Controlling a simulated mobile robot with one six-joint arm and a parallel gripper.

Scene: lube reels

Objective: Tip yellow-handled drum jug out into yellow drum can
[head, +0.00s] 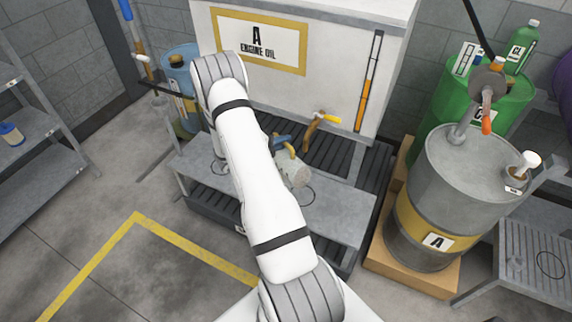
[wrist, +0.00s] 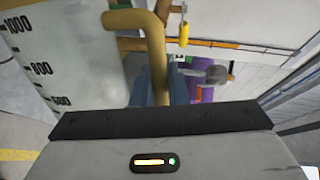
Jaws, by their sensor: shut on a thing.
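The yellow-handled jug (head: 296,172) is pale, with its handle toward my arm. In the wrist view its measuring marks show on its wall (wrist: 60,55), and its yellow handle (wrist: 152,45) runs down between my blue fingers. My gripper (head: 282,143) is shut on this handle and partly hidden by my arm. The jug is over the grey bench; I cannot tell if it touches it. Its contents are hidden. At the right stands a grey drum with a yellow band and an "A" label (head: 410,222). I cannot make out a separate yellow can.
The white engine oil tank (head: 340,85) with a yellow-levered tap (head: 322,118) stands behind the grey bench (head: 340,212). A pump (head: 488,85) with an orange nozzle and a white-capped fitting (head: 525,165) rise above the grey drum. A green drum (head: 450,95) stands behind it.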

